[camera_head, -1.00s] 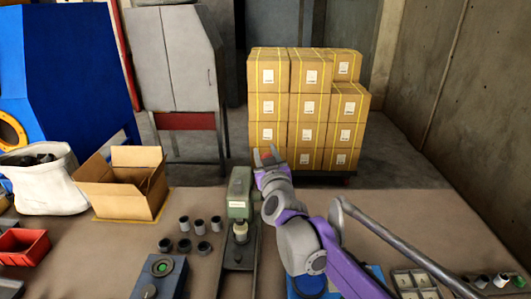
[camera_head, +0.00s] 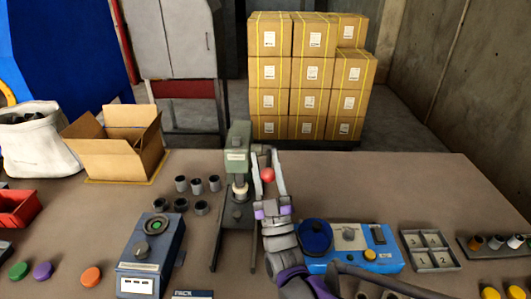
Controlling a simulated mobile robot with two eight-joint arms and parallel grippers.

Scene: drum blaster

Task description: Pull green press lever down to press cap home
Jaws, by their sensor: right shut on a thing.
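The green press (camera_head: 238,165) stands upright on the table, with a pale cylindrical piece (camera_head: 240,190) under its head. I cannot tell how far the cap is seated on it. A red ball knob (camera_head: 267,174), apparently the end of the press lever, is just right of the press. My right gripper (camera_head: 267,168) reaches up from below, with its two fingers on either side of the red knob, shut on it. The rest of the lever is mostly hidden by the gripper. My left gripper is out of view.
A blue-grey device (camera_head: 150,255) stands left of the press, with several dark cups (camera_head: 181,184) behind it. A blue panel (camera_head: 355,255) and a grey compartment tray (camera_head: 430,250) lie right. An open cardboard box (camera_head: 118,150) is back left. The table's back right is clear.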

